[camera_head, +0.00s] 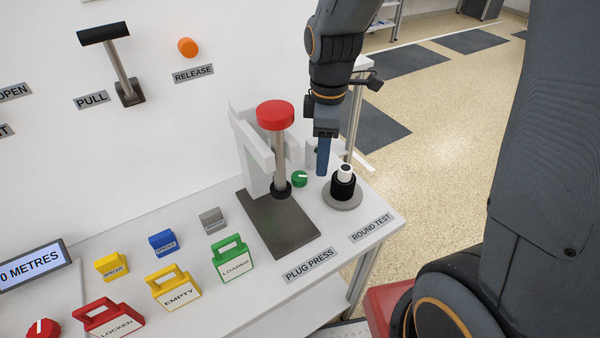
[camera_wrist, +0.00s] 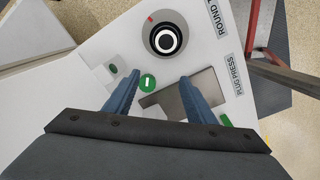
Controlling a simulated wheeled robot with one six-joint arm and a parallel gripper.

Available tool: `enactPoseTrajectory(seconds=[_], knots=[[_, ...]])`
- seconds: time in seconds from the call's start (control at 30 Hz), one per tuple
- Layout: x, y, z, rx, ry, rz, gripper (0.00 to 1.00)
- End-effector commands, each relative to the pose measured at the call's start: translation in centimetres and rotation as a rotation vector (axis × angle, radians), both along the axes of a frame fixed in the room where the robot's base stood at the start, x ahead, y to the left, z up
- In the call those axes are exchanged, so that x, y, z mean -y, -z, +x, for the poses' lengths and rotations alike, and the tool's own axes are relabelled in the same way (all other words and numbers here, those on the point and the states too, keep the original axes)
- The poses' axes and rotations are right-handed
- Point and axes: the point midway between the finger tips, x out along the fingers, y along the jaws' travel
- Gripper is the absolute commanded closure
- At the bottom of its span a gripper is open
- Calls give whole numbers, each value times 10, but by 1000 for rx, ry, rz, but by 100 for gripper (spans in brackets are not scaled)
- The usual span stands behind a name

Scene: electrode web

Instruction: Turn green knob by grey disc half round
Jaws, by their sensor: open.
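The green knob (camera_head: 299,179) is small and round with a white line on its top. It sits on the white bench between the plug press and the grey disc (camera_head: 329,198). The knob (camera_wrist: 147,84) also shows in the wrist view, its line running nearly up and down. The grey disc (camera_wrist: 148,44) carries a black ring with a white round top and has a red mark at its edge. My gripper (camera_head: 322,171) is open and empty, pointing down above the bench. In the wrist view its fingertips (camera_wrist: 160,76) straddle the knob, which lies nearer the left finger; they look apart from it.
The plug press (camera_head: 275,116) with its red top stands left of the knob. A white block (camera_wrist: 117,66) with a green spot is close beside the knob. Coloured tags, including the green LOADER tag (camera_head: 232,262), stand further left. The bench edge lies right of the disc.

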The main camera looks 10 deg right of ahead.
Motion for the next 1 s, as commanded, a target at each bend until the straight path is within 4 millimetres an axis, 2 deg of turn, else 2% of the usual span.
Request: enactPoseTrajectory(seconds=[0.1,0.2,0.4,0.57,1.0], knots=[[-17,9,19,-13,-299,-10,50],[-28,14,30,-21,-507,-15,50],[-40,19,42,-31,-746,-18,50],[-42,27,43,-34,-792,-18,50],[-42,85,43,-35,-788,-18,50]])
